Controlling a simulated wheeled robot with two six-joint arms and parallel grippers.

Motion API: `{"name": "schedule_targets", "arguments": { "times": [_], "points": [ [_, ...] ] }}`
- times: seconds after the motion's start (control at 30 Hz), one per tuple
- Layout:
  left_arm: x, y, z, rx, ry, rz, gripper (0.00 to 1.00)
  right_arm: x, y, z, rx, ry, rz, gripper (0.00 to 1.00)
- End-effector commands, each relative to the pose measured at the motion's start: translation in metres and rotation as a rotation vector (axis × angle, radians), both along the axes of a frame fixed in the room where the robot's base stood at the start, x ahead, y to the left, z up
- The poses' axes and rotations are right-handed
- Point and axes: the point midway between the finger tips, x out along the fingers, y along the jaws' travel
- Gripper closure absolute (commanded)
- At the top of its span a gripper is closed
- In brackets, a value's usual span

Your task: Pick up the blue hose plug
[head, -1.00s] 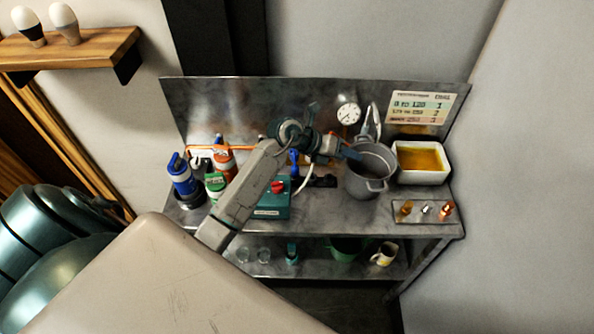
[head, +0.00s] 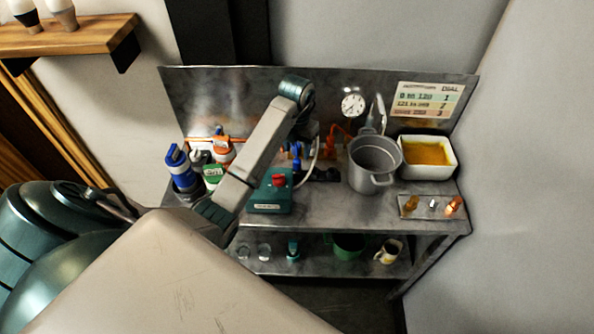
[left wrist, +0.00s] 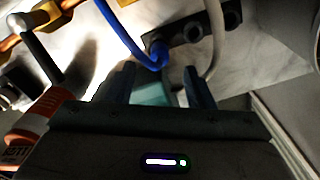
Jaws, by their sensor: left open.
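The blue hose plug (left wrist: 157,56) is at the end of a curved blue hose, beside a dark block with round holes (left wrist: 204,24), in the left wrist view. In the head view, blue parts of the hose (head: 297,165) show behind the red-buttoned teal box. My left gripper (left wrist: 160,76) is open, with nothing between its fingers. The plug appears just beyond the gap between the fingertips. In the head view my left gripper (head: 303,135) hangs above the hose area, partly hidden by my arm. My right gripper is not in view.
A pale hose (left wrist: 214,45) hangs close by the right finger. An orange-red bottle (left wrist: 35,130) is at the left. On the metal bench stand a teal box (head: 268,205), a grey pot (head: 374,178) and a white tray of amber liquid (head: 447,168).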

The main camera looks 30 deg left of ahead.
Motion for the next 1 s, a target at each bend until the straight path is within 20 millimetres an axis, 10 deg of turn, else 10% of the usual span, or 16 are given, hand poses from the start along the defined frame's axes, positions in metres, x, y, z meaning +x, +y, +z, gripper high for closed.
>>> {"name": "schedule_targets", "arguments": {
  "times": [0.6,1.0],
  "points": [
    [0.0,0.0,-0.053,-0.001,-0.001,-0.001,0.52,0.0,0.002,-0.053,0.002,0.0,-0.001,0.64],
    [0.0,0.0,-0.069,-0.001,-0.001,-0.001,0.54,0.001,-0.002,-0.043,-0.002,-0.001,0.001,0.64]
  ]
}}
